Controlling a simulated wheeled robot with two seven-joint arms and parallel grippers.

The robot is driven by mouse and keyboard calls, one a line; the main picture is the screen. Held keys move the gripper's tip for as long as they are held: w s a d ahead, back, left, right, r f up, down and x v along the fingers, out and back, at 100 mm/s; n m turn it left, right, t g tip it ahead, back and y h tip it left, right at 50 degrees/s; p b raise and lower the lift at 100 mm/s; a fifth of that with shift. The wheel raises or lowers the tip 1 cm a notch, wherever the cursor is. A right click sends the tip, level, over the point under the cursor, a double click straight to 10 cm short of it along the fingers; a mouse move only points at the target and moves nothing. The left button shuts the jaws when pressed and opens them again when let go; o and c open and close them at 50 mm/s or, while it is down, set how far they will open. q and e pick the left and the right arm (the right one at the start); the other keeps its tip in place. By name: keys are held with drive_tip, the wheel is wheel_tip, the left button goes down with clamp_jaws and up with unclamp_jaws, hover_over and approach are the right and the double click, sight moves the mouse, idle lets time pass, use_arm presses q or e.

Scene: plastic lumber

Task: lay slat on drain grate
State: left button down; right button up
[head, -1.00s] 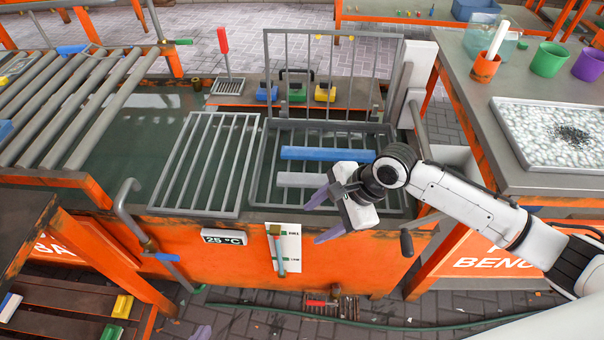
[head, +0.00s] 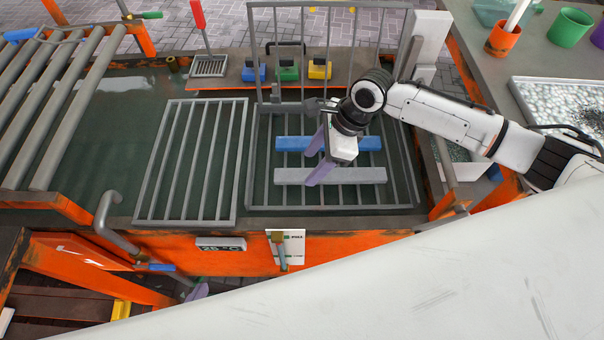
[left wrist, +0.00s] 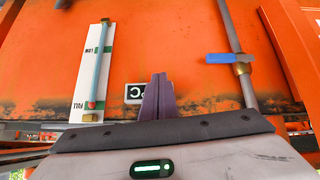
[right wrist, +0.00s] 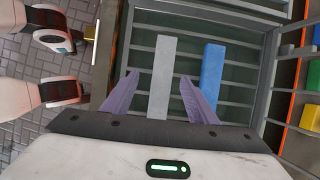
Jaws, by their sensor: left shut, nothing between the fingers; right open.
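A grey slat (head: 331,176) and a blue slat (head: 350,144) lie side by side on the bars of an open-lidded cage (head: 262,196) in the tank. A flat barred grate (head: 190,165), which looks like the drain grate, sits left of the cage and is bare. My right gripper (head: 317,157) is open over the slats. In the right wrist view the grey slat (right wrist: 165,80) shows between and beyond its fingers (right wrist: 160,95), with the blue slat (right wrist: 211,75) to the right. My left gripper (left wrist: 157,97) is shut and empty, facing the orange tank front; its tip (head: 198,290) shows in the head view.
The raised cage lid (head: 330,50) stands at the back. Behind it, a ledge (head: 225,80) carries blue, green and yellow blocks. A roller rack (head: 60,100) is at the left. A bent pipe (head: 105,215) and temperature display (head: 220,244) are at the tank front.

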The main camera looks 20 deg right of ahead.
sight(302, 174)
drive_tip(key=x, duration=0.5)
drive_tip(key=shift+w+d+b, duration=0.15)
drive_tip(key=shift+w+b, duration=0.15)
drive_tip(key=shift+b, duration=0.1)
drive_tip(key=c, duration=1.2)
drive_tip(key=shift+c, duration=0.4)
